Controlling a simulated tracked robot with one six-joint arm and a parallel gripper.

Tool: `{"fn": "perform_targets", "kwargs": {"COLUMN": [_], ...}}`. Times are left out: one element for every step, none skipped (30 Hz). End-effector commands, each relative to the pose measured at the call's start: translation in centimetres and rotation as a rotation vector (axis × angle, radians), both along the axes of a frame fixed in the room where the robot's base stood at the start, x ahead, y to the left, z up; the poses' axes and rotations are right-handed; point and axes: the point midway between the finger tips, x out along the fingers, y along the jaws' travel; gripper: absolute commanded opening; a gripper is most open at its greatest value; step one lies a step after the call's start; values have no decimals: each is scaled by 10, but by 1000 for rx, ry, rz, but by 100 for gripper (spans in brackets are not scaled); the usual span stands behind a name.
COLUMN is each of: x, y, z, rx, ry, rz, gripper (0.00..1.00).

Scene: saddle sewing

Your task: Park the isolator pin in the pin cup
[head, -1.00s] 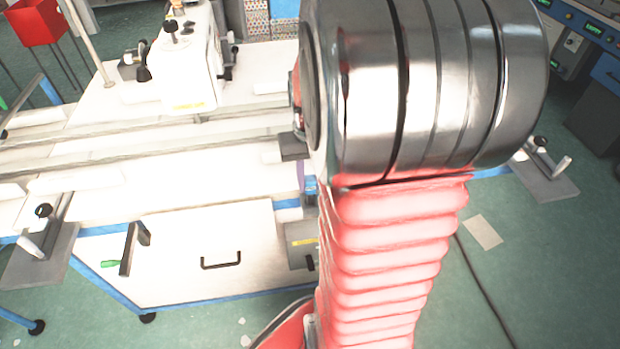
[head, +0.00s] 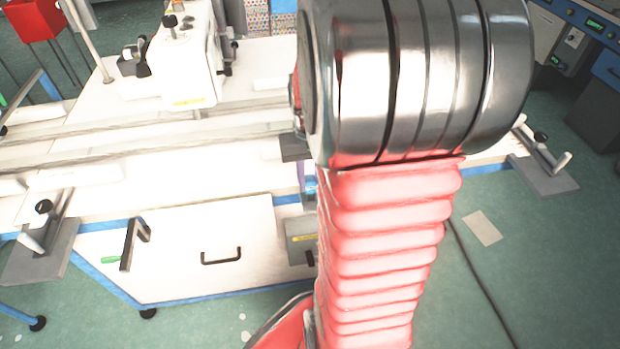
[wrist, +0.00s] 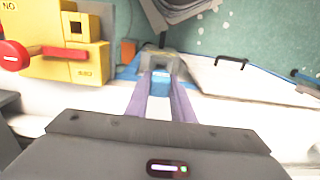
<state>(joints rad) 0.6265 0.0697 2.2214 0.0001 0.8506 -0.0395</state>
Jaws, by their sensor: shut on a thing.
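My gripper (wrist: 160,78) shows in the wrist view with two purple fingers reaching forward over the white table. It is shut on a small blue piece between its fingertips, taken to be the isolator pin (wrist: 160,84); its far end is hard to make out. A yellow box (wrist: 60,35) with a red handle (wrist: 14,55) and a dark square opening stands to the left of the fingers, apart from them. In the head view my arm hides most of the gripper and the yellow box. I cannot make out the pin cup in either view.
A grey block (wrist: 157,60) lies beyond the fingertips at the table's blue edge. The white cabinet front (head: 200,250) has a black handle. A white sewing machine (head: 190,70) and long rails stand behind on the table.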

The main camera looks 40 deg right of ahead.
Motion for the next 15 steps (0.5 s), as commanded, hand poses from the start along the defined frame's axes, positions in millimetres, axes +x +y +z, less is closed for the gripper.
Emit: {"fn": "perform_targets", "kwargs": {"x": [0, 0, 0, 0, 0, 0, 0, 0, 0, 0, 0, 0, 0, 0, 0], "y": [0, 0, 0, 0, 0, 0, 0, 0, 0, 0, 0, 0, 0, 0, 0], "z": [-1, -1, -2, -2, -3, -3, -4, -4, -5, -5, -6, -7, -7, -7, -8], "rx": [0, 0, 0, 0, 0, 0, 0, 0, 0, 0, 0, 0, 0, 1, 1], "ry": [0, 0, 0, 0, 0, 0, 0, 0, 0, 0, 0, 0, 0, 1, 1], "rz": [0, 0, 0, 0, 0, 0, 0, 0, 0, 0, 0, 0, 0, 0, 0], "gripper": [0, 0, 0, 0, 0, 0, 0, 0, 0, 0, 0, 0, 0, 0, 0]}}
